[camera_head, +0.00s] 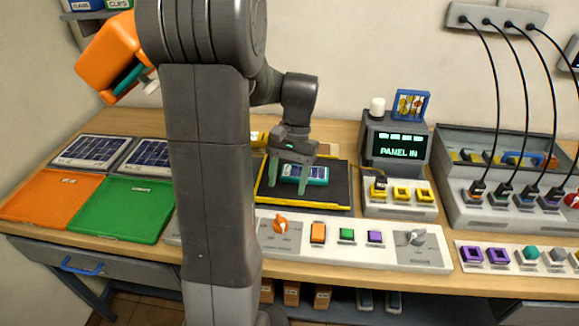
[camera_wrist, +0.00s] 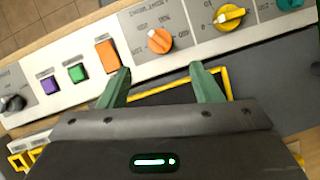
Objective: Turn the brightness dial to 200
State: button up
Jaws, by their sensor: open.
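A white control panel (camera_head: 345,249) runs along the front of the bench. It carries an orange dial (camera_head: 281,224) and, farther right, a grey dial (camera_head: 417,238). The wrist view shows the orange dial (camera_wrist: 160,40), a yellow dial (camera_wrist: 230,17) and part of a teal dial (camera_wrist: 290,3). The lettering is too small to tell which is the brightness dial. My gripper (camera_head: 290,190) is open and empty, above the black mat just behind the panel. In the wrist view the orange dial lies just beyond and between its fingertips (camera_wrist: 160,73), apart from them.
Orange, green and purple buttons (camera_head: 347,235) sit between the orange and grey dials. A small teal-framed panel (camera_head: 304,174) lies on the yellow-edged black mat (camera_head: 328,204). A display box (camera_head: 396,146) reading "PANEL IN" stands behind. Cables (camera_head: 524,105) hang at right. My arm hides the panel's left part.

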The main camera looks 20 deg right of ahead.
aim_at(282, 217)
jog(key=v, duration=0.3)
jog(key=shift+d+r, duration=0.1)
jog(key=shift+r, duration=0.2)
jog(key=shift+f, duration=0.1)
jog(key=x, duration=1.3)
jog(key=shift+s+f, duration=0.1)
jog(key=shift+f, duration=0.2)
jog(key=shift+r, duration=0.1)
